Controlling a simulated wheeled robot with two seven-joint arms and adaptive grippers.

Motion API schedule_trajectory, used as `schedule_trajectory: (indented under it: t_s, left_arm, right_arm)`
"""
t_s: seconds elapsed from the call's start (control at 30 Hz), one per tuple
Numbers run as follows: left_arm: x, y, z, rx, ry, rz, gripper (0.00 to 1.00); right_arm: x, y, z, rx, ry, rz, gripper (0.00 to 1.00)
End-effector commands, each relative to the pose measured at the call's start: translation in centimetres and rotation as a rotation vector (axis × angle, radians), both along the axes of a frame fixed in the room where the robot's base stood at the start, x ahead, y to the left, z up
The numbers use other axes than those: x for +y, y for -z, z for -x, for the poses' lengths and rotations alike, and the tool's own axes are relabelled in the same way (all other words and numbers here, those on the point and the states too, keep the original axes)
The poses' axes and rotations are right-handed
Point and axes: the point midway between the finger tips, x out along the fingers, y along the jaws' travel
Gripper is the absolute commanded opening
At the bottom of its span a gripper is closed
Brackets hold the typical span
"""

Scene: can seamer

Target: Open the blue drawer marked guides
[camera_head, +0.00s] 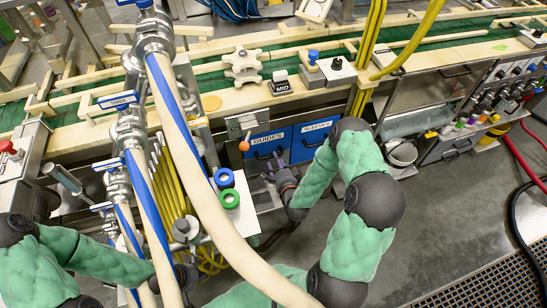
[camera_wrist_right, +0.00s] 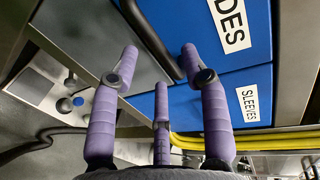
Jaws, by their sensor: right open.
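The blue drawer marked GUIDES (camera_head: 262,142) is in the front of the bench in the head view, left of the SLEEVES drawer. Its front looks shut. My right gripper (camera_head: 270,172) is just in front of and below it. In the right wrist view the GUIDES drawer (camera_wrist_right: 200,25) fills the top, with its black bar handle (camera_wrist_right: 150,38) running between the spread purple fingers of my right gripper (camera_wrist_right: 158,56). The fingers are open; whether they touch the bar I cannot tell. My left gripper (camera_head: 184,275) is low at the left, partly hidden behind hoses.
The blue SLEEVES drawer (camera_head: 312,142) is close on the right. An orange knob (camera_head: 244,146) and a plate with blue and green rings (camera_head: 229,198) are left of my right gripper. Thick beige hoses (camera_head: 205,185) cross the left. Grey floor (camera_head: 420,235) is free at right.

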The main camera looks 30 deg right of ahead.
Motion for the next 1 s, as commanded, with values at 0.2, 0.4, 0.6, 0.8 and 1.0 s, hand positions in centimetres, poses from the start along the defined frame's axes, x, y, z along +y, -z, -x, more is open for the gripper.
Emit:
schedule_trajectory:
  t_s: [0.2, 0.4, 0.6, 0.8, 1.0]
  left_arm:
    - [0.0, 0.8, 0.0, 0.000, 0.000, 0.000, 0.00]
    - [0.0, 1.0, 0.0, 0.000, 0.000, 0.000, 0.00]
    - [0.0, 1.0, 0.0, 0.000, 0.000, 0.000, 0.00]
    - [0.0, 1.0, 0.0, 0.000, 0.000, 0.000, 0.00]
    - [0.0, 1.0, 0.0, 0.000, 0.000, 0.000, 0.00]
  right_arm:
    - [-0.6, 0.7, -2.6, 0.000, -0.001, 0.000, 0.46]
    - [-0.8, 0.8, -3.5, 0.001, 0.001, 0.000, 0.46]
    - [-0.8, 0.7, -3.5, 0.001, 0.001, 0.000, 0.46]
    - [-0.8, 0.8, -3.5, 0.001, 0.001, 0.000, 0.01]
    - [-0.8, 0.8, -3.5, 0.001, 0.000, 0.000, 0.00]
